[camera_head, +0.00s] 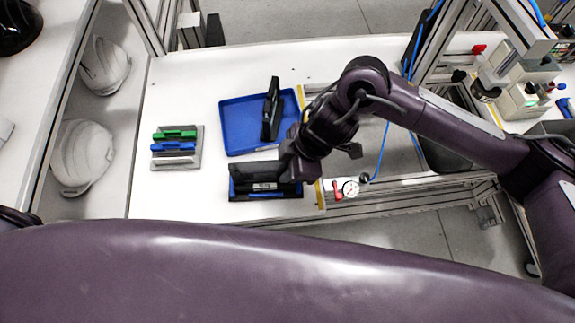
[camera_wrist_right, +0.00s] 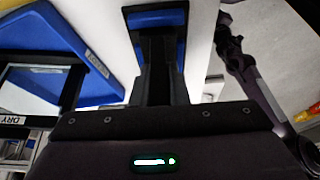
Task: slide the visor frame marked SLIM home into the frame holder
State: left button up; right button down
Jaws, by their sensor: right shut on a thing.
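A black visor frame (camera_head: 254,172) sits over or in the black and blue frame holder (camera_head: 283,192). A small pale label shows on its front side, too small to read. My right gripper (camera_head: 294,165) is shut on the frame at its right end. I cannot tell how deep the frame sits. In the right wrist view the holder (camera_wrist_right: 172,18) shows blue and black beyond my dark gripper (camera_wrist_right: 157,90), which hides much of the frame. My left gripper is out of view.
A blue tray (camera_head: 237,128) behind the holder bears another black frame (camera_head: 271,108), standing up. A frame marked DRY (camera_wrist_right: 20,120) shows in the wrist view. A grey rack (camera_head: 177,160) with green and blue pieces stands left. A gauge (camera_head: 350,188) is at right. White table between rack and holder is clear.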

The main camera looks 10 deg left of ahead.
jog(key=shift+f+b, duration=0.45)
jog(key=shift+f, duration=0.35)
jog(key=c, duration=1.3)
grip_release()
jog(key=shift+c, duration=0.2)
jog(key=shift+r, duration=0.15)
jog(key=v, duration=0.7)
jog(key=shift+d+r, duration=0.2)
jog(key=shift+r, duration=0.05)
